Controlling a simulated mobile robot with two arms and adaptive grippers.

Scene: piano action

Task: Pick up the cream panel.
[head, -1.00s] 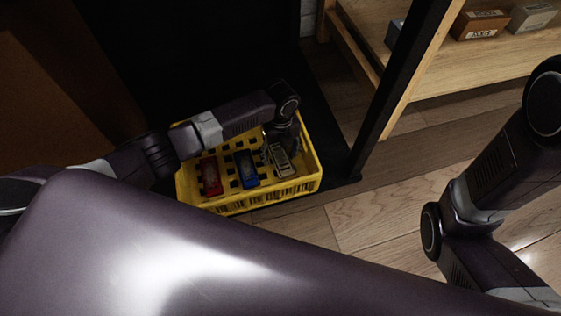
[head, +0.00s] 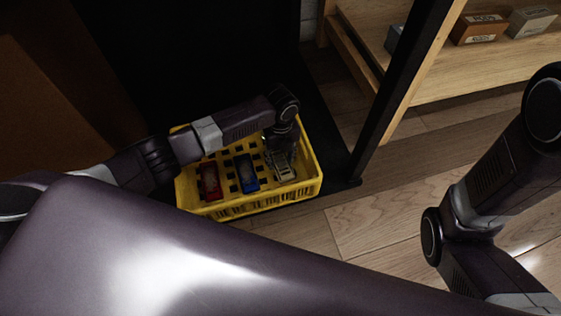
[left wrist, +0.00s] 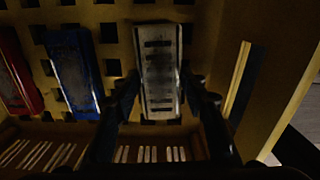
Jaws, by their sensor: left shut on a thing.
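The cream panel (head: 285,173) is in the right part of the yellow crate (head: 300,190), seen from above. In the left wrist view the panel (left wrist: 158,72) is pale with dark slots and lies between the fingers. My left gripper (head: 279,156) reaches down into the crate and is shut on the panel. Its fingers show on both sides of the panel in the left wrist view (left wrist: 163,95). The gripper hides part of the panel in the head view. I cannot tell whether the panel is clear of the crate floor. My right gripper is out of view.
A blue panel (head: 247,175) and a red panel (head: 209,182) lie left of the cream one in the crate. A dark post (head: 405,90) stands right of the crate. Behind it is a wooden shelf (head: 450,80) with small boxes. Wooden floor is free at the right.

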